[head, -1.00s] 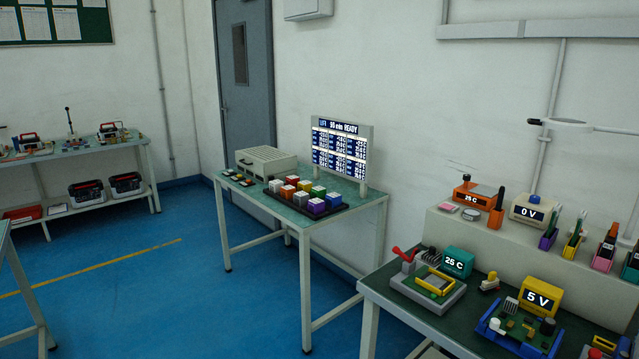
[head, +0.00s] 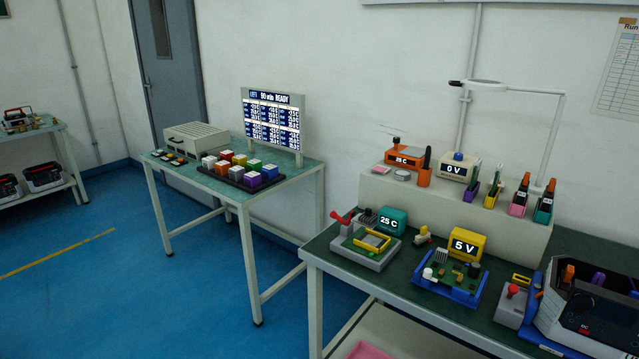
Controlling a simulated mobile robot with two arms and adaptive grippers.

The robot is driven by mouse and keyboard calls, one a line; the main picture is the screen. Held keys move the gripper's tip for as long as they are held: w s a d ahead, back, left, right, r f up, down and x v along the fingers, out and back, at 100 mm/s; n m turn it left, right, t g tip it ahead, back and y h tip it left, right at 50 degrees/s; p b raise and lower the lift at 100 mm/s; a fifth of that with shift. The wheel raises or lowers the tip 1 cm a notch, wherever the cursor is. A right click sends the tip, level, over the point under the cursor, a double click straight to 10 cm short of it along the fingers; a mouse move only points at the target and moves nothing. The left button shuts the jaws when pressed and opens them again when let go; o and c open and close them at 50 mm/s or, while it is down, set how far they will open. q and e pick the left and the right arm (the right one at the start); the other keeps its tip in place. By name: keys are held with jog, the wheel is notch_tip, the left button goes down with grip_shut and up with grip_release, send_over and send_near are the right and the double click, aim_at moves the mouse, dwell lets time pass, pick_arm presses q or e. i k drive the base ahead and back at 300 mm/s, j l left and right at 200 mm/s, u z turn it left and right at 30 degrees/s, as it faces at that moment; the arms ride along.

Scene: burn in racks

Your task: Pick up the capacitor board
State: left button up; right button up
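A green circuit board (head: 461,274) with dark round parts sits in a blue holder (head: 432,289) on the right workbench, in front of a yellow box reading 5 V (head: 467,244). A smaller board with a yellow frame (head: 371,242) sits in a grey fixture (head: 364,256) to its left, beside a teal box reading 25 C (head: 391,221). I cannot tell for certain which one is the capacitor board. Neither of my grippers is in view.
A raised shelf (head: 440,203) behind holds an orange 25 C unit (head: 406,157), a 0 V unit (head: 457,167) and tool holders. A tool case (head: 592,312) stands at the right. A farther table (head: 206,184) holds coloured blocks and a display (head: 272,120). Blue floor (head: 110,290) is clear.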

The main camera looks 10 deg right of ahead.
aim_at(449, 274)
jog(key=z, duration=0.5)
jog(key=i+l+z, duration=0.1)
jog(key=z, duration=0.9)
jog(key=i, duration=0.05)
